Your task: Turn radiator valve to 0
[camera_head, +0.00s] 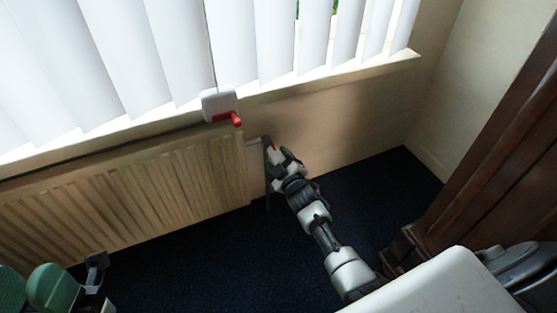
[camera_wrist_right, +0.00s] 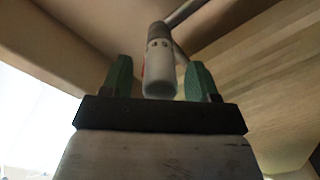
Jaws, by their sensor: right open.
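The radiator valve (camera_wrist_right: 160,75) is a pale cylindrical knob on a grey pipe in the right wrist view. Its end lies between the two green fingers of my right gripper (camera_wrist_right: 160,85), with a gap on the left and a smaller one on the right. My right gripper is open around it. In the head view my right gripper (camera_head: 268,146) is at the right end of the radiator, and it largely hides the valve. The marks on the knob are too small to read. My left gripper (camera_head: 27,288) is partly in view at the bottom left, with green fingers; its opening is unclear.
The ribbed radiator (camera_head: 130,185) runs along the wall under the window sill (camera_head: 330,70). A white box with a red handle (camera_head: 220,105) sits at the sill above it. Dark wooden furniture (camera_head: 490,160) stands at the right. The dark floor (camera_head: 230,260) between is clear.

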